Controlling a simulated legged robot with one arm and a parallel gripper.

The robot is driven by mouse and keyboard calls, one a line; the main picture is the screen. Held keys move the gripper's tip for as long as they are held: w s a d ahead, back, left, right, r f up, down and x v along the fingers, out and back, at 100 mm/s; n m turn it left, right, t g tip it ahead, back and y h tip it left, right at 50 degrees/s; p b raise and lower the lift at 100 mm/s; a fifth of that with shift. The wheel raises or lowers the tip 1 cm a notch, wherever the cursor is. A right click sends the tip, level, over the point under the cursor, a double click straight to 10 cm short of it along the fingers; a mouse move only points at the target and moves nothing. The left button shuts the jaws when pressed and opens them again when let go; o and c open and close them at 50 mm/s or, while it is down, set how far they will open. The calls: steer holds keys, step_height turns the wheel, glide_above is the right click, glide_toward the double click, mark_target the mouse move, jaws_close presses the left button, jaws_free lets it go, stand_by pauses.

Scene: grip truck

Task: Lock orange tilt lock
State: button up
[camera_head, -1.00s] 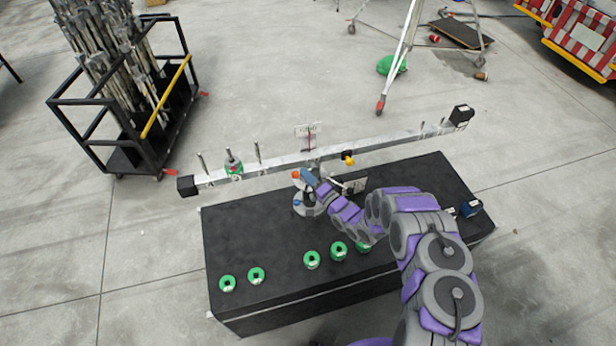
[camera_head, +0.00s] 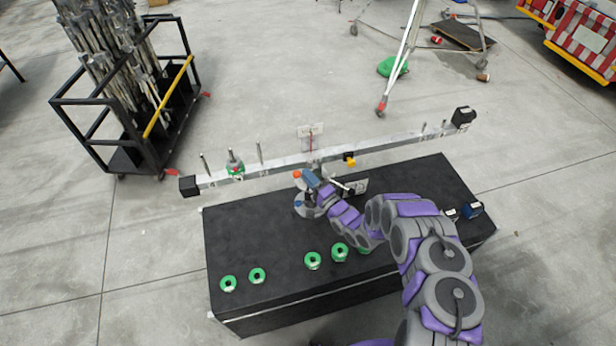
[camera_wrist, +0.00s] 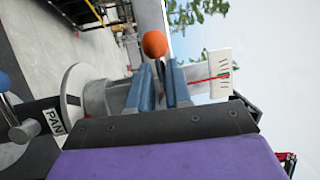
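The orange tilt lock knob (camera_head: 297,174) sits on the central stand (camera_head: 305,205) under the long metal beam (camera_head: 280,163). In the wrist view the orange knob (camera_wrist: 154,43) shows just beyond my fingertips, and most of it is uncovered. My gripper (camera_head: 309,178) is close beside the knob in the head view. In the wrist view my gripper's two blue fingers (camera_wrist: 158,68) are apart by a narrow gap and point at the knob. No hold on the knob can be seen; contact is unclear.
The stand is on a black box (camera_head: 260,235) with several green weights (camera_head: 312,261) near its front edge. A lever with a PAN label (camera_wrist: 54,121) is beside the stand. A white scale plate (camera_wrist: 219,74) stands near the fingers. A pole cart (camera_head: 130,120) is at left.

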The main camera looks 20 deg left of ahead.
steer(key=o, duration=0.3)
steer(key=shift+w, duration=0.1)
steer(key=shift+o, duration=0.4)
steer(key=shift+r, duration=0.1)
steer(key=b+v, duration=0.1)
steer(key=v, duration=1.6)
steer(key=shift+d+b, duration=0.2)
steer(key=shift+b, duration=0.2)
steer(key=shift+c, duration=0.5)
